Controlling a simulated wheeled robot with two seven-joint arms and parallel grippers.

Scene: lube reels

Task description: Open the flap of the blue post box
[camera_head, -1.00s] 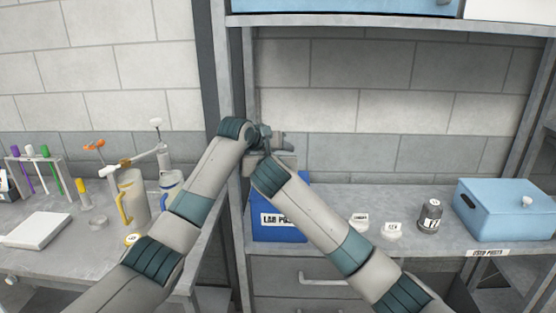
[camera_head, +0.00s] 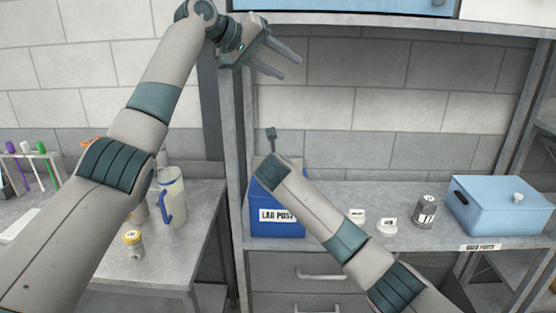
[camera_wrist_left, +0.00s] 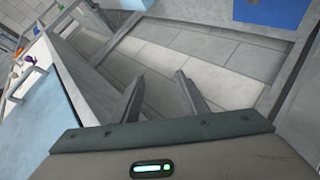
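The blue post box (camera_head: 262,228), with a white "LAB POST" label, stands on the grey shelf bench. My right forearm crosses in front of its upper right, so its top and flap are mostly hidden and I cannot tell the flap's position. A blue surface, apparently the box, shows at the top of the left wrist view (camera_wrist_left: 272,12). My left gripper (camera_head: 291,67) is raised well above the box, fingers apart, with nothing between them. My right wrist is at the box's top; only a small dark part of the right gripper (camera_head: 271,135) shows above it.
A light blue bin (camera_head: 500,212), a dark jar (camera_head: 425,212) and two small white-topped items stand right of the box. A jug (camera_head: 172,198) and a yellow-lidded jar (camera_head: 133,243) stand on the left bench. An upper shelf (camera_head: 380,20) hangs above. A post (camera_head: 234,190) separates the benches.

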